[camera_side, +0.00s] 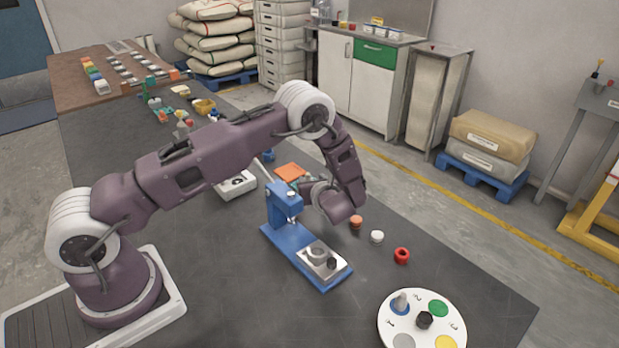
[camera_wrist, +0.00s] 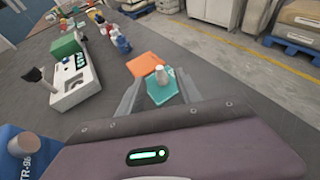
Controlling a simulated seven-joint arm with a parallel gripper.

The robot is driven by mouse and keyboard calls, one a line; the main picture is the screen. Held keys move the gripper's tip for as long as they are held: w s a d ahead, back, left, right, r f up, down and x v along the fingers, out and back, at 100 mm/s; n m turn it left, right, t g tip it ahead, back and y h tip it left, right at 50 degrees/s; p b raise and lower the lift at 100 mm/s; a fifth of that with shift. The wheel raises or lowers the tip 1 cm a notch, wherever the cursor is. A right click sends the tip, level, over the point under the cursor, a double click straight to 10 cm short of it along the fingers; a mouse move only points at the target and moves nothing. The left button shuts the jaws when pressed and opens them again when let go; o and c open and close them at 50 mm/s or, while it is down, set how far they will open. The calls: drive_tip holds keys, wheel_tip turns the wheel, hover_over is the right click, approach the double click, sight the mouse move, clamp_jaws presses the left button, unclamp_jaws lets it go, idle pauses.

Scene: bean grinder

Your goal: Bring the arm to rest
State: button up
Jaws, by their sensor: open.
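My gripper (camera_wrist: 160,97) is open in the wrist view, with two grey fingers apart. Between and beyond the fingers is a teal piece (camera_wrist: 162,87) with a pale knob on top; I cannot tell its height relative to the fingertips. In the side view my arm is bent over the dark table, its wrist behind and right of the blue press (camera_side: 284,207). My fingers are mostly hidden there by the wrist and the press. An orange square (camera_side: 290,172) lies flat near them, also seen in the wrist view (camera_wrist: 145,64).
A white device (camera_side: 236,186) stands left of the press. Orange (camera_side: 356,222), white (camera_side: 377,237) and red (camera_side: 401,256) small round parts lie to its right. A white disc (camera_side: 386,335) with coloured spots is at the front right. The table's right edge is clear.

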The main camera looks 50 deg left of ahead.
drive_tip(key=shift+s+d+r, duration=0.2)
drive_tip(key=shift+d, duration=0.15)
